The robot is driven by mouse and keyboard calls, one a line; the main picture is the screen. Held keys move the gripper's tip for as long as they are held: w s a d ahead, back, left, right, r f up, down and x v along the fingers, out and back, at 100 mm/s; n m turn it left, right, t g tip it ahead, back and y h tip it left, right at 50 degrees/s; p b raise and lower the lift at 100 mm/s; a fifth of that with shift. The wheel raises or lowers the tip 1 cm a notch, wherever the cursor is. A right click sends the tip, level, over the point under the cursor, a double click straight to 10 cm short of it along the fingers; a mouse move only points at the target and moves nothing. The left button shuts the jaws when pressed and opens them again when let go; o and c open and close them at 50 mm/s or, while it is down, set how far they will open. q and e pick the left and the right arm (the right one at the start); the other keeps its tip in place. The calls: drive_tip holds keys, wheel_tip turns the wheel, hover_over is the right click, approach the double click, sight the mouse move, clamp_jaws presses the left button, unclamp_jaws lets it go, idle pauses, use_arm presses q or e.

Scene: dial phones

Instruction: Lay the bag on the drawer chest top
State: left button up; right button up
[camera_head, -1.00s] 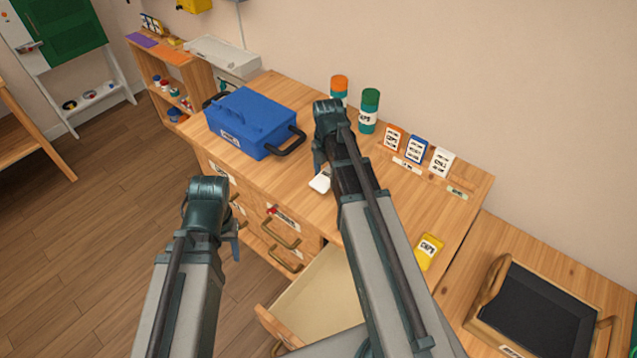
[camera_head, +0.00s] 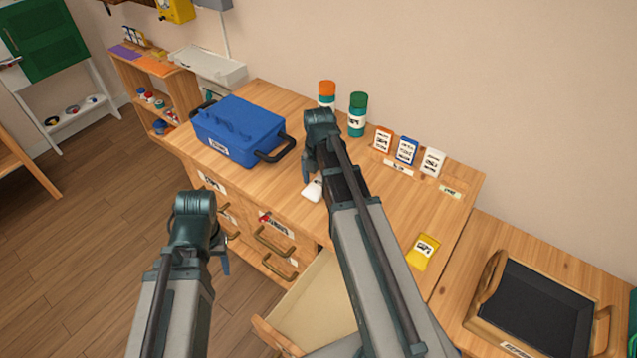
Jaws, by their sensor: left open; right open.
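A small white bag-like item (camera_head: 313,190) is at the front part of the drawer chest top (camera_head: 350,160), just below my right gripper (camera_head: 309,174). My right gripper is open. Whether its fingers touch the white item cannot be told. My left gripper (camera_head: 222,260) is open and empty, in front of the chest's drawer fronts. One drawer (camera_head: 310,305) is pulled out, partly hidden behind my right arm.
A blue box (camera_head: 240,132) with dark handles stands on the chest's left. Orange-topped (camera_head: 327,92) and green (camera_head: 358,115) canisters stand at the back. Orange (camera_head: 382,139), blue (camera_head: 406,151) and white (camera_head: 432,162) packets stand near the wall. A dark-lined tray (camera_head: 540,305) is right.

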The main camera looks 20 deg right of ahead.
sight(318, 184)
drive_tip(key=shift+r, duration=0.15)
wheel_tip(318, 184, up, 12)
drive_tip(key=p, duration=1.2)
drive_tip(key=s+a+m, duration=0.7)
drive_tip(key=a+m, duration=0.3)
drive_tip(key=s+a+m+h, duration=0.1)
drive_tip(key=s+a+m, duration=0.6)
drive_tip(key=a+m, duration=0.3)
drive_tip(key=shift+s+a, duration=0.15)
drive_tip(key=shift+a, duration=0.4)
drive_tip(key=shift+s, duration=0.1)
